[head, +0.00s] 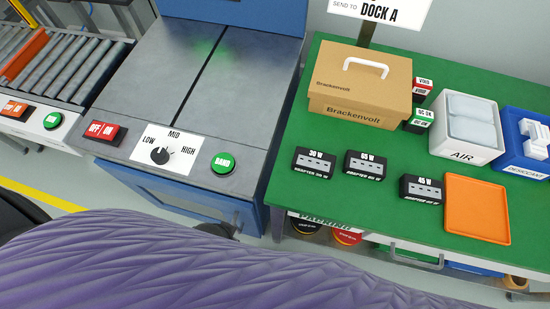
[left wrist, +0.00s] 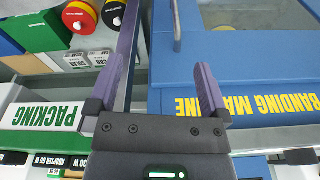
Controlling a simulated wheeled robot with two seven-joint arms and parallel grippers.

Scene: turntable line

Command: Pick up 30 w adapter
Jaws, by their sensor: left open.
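The 30 W adapter (head: 314,162) is a small black box with a grey face and a white-lettered label. It sits on the green table (head: 300,210), at its left front, left of the 65 W adapter (head: 365,165) and the 45 W adapter (head: 420,188). My left gripper (left wrist: 160,75) shows in the left wrist view with its two purple fingers spread apart and nothing between them. It is in front of the packing bench and the blue banding machine (left wrist: 240,60), and I see no adapter between its fingers. My right gripper is not in view.
A brown Brackenvolt carton (head: 360,85) stands behind the adapters. An orange tray (head: 477,208) lies right of them, with a white AIR bin (head: 462,153) and a blue desiccant bin (head: 515,160) behind. The banding machine (head: 180,80) adjoins the table's left. Purple ridged covering fills the lower foreground.

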